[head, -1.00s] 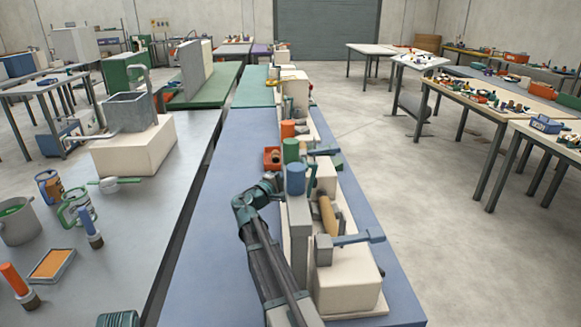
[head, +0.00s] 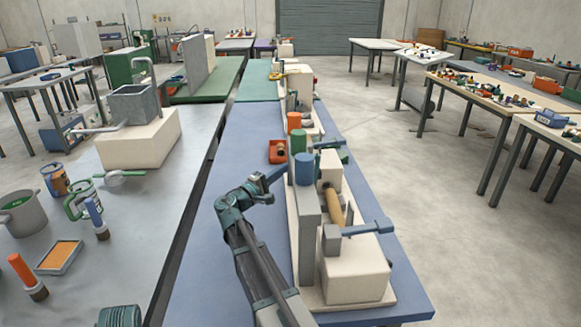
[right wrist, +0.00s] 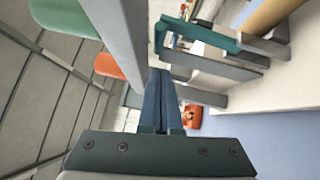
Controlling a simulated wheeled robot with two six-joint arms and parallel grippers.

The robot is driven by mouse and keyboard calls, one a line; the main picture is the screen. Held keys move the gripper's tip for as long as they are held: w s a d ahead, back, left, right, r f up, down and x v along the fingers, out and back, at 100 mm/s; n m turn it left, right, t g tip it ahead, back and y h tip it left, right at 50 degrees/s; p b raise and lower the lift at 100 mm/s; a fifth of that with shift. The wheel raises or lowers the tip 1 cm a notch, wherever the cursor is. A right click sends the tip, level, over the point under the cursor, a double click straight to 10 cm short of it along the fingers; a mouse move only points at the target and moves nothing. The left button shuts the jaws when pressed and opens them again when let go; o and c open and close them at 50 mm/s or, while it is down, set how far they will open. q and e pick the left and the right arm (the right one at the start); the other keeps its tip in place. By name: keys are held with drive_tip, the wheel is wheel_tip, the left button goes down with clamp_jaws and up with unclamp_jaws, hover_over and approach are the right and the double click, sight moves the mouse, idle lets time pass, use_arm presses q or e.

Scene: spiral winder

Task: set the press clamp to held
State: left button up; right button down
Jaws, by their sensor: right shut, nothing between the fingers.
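I cannot tell for sure which part is the press clamp. The winder stands on a pale base on the blue bench. At its near end a blue lever (head: 362,229) sticks out rightward from a grey block on a white block (head: 355,268). Behind it lies a tan wooden roller (head: 336,207), and farther back a teal bar (head: 335,146), which seems to show in the right wrist view too (right wrist: 195,33). My right gripper (head: 281,172) is left of the upright grey plate (head: 307,235), apart from the lever. Its blue fingers (right wrist: 162,98) are shut and empty. My left gripper is out of view.
Blue (head: 304,168), green (head: 298,139) and orange (head: 294,121) cylinders stand along the winder. A red-orange box (head: 278,151) sits just beyond my gripper. The blue bench top (head: 215,260) left of my arm is clear. A grey table (head: 130,215) with mugs stands further left.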

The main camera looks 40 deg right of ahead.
drive_tip(key=v, duration=0.6)
drive_tip(key=shift+b, duration=0.3)
